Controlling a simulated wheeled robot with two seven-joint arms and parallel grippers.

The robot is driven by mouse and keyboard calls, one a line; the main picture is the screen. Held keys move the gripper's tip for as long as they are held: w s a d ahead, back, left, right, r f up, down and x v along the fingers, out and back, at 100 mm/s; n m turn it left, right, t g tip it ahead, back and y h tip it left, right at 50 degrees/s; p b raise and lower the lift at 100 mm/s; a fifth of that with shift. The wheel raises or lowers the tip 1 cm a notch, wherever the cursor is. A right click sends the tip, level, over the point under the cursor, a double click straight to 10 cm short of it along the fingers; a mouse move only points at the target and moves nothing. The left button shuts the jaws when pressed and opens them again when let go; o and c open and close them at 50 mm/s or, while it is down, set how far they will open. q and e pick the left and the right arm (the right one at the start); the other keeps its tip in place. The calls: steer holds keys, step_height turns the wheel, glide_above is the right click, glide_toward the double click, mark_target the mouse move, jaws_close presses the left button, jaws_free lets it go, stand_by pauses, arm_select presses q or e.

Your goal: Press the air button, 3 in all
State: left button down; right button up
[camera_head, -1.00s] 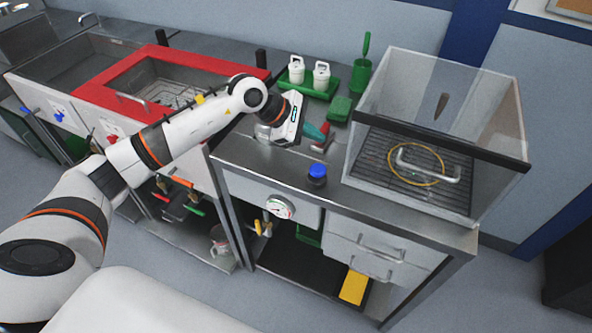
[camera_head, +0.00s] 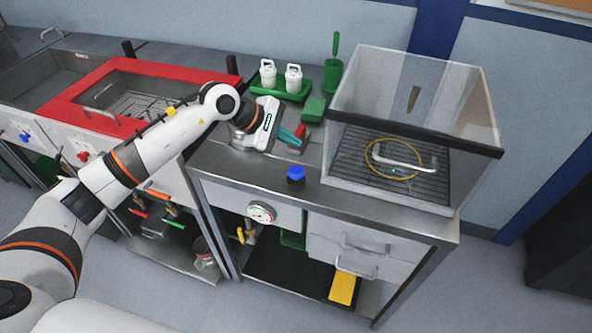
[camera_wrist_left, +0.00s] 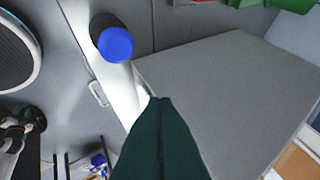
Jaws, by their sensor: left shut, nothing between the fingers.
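The blue-topped button (camera_head: 296,172) stands upright on a dark base on the steel bench, near the front edge. It also shows in the left wrist view (camera_wrist_left: 116,45), up and left of the fingertips. My left gripper (camera_head: 291,137) is over the bench behind the button, apart from it. Its dark green fingers (camera_wrist_left: 160,100) are shut with nothing between them. I take the blue-topped button to be the air button; no label is readable. My right gripper is in neither view.
A clear box (camera_head: 415,125) with a handled lid stands right of the button. A green tray with white bottles (camera_head: 280,92) and a green holder (camera_head: 332,75) stand behind. A small red object (camera_head: 300,131) is beside my fingers. A gauge (camera_head: 261,213) is on the front panel.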

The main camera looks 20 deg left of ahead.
mark_target(298, 170)
arm_select(q)
step_height(298, 170, down, 6)
steer(key=b, duration=0.3)
steer(key=shift+f, duration=0.2)
steer(key=shift+f+b, duration=0.3)
steer(key=shift+b, duration=0.1)
stand_by(1.4)
steer(key=shift+f+b, duration=0.4)
steer(key=shift+b, duration=0.25)
steer(key=shift+f+b, duration=0.8)
steer(key=shift+b, duration=0.05)
stand_by(0.7)
steer(key=shift+r, duration=0.1)
steer(key=shift+r+p, duration=0.5)
steer(key=shift+r, duration=0.65)
steer(key=shift+r, duration=0.1)
steer(key=shift+r+p, duration=1)
steer(key=shift+r, duration=1.4)
